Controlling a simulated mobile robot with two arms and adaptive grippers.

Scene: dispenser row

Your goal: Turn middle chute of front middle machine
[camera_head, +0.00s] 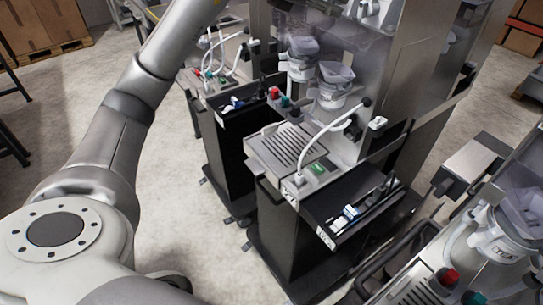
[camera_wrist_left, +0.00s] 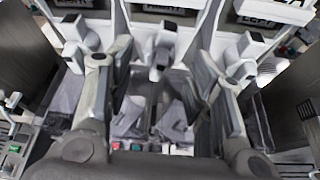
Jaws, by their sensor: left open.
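In the left wrist view, several grey-white chute heads hang in a row under dark labels, with one near the centre (camera_wrist_left: 160,50), one to the left (camera_wrist_left: 78,42) and one to the right (camera_wrist_left: 240,58). My left gripper (camera_wrist_left: 165,80) is open. Its two fingers stand either side of the central chute, with nothing visibly held; whether they touch it I cannot tell. In the head view, the middle machine (camera_head: 305,150) has a grey ribbed tray, a green switch and a curved white hose. My left arm reaches up past the top edge, so its gripper is hidden there. My right gripper is not in view.
Clear-topped containers (camera_head: 335,85) stand behind the red and green knobs (camera_head: 275,93). Another machine (camera_head: 495,240) stands close at the lower right. An open black drawer (camera_head: 365,205) sticks out at the front. Bare concrete floor (camera_head: 185,215) lies left of the machines.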

